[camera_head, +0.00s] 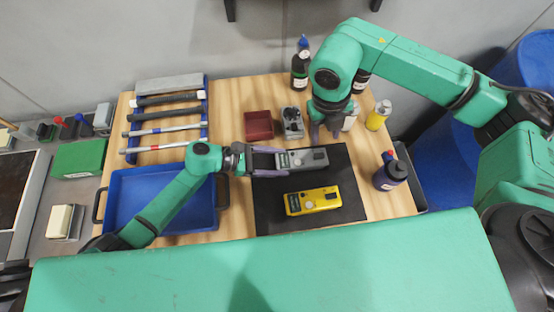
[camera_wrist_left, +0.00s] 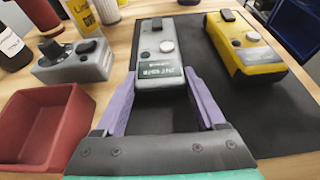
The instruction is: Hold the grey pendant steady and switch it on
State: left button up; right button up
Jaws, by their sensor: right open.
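The grey pendant (camera_head: 303,159) lies on the black mat (camera_head: 345,205), with small buttons or knobs on its upper face. My left gripper (camera_head: 277,160) reaches from the left and has its purple fingers on both sides of the pendant's left end. In the left wrist view the grey pendant (camera_wrist_left: 163,48) lies between the two fingertips (camera_wrist_left: 161,74), which look pressed to its sides. My right gripper (camera_head: 326,132) is open, pointing down just behind the pendant, with nothing between its fingers. The right gripper is not seen in the left wrist view.
A yellow pendant (camera_head: 313,200) lies in front of the grey one on the mat. A red box (camera_head: 258,125) and a grey knobbed device (camera_head: 292,122) stand behind. A dark bottle (camera_head: 390,175) and a yellow bottle (camera_head: 378,115) stand right. A blue tray (camera_head: 150,228) is left.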

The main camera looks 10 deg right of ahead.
aim_at(323, 155)
pick_arm(q)
jog(key=o, duration=0.7)
grip_shut()
pick_arm(e)
jog(key=c, duration=0.4)
jog(key=shift+d+f, duration=0.15)
grip_shut()
jog(key=shift+m+y, duration=0.7)
jog(key=shift+d+f, duration=0.2)
jog(key=shift+f, duration=0.95)
jog(key=shift+d+f, duration=0.15)
jog(key=shift+f, duration=1)
jog(key=shift+d+f, duration=0.2)
jog(key=shift+f, duration=0.95)
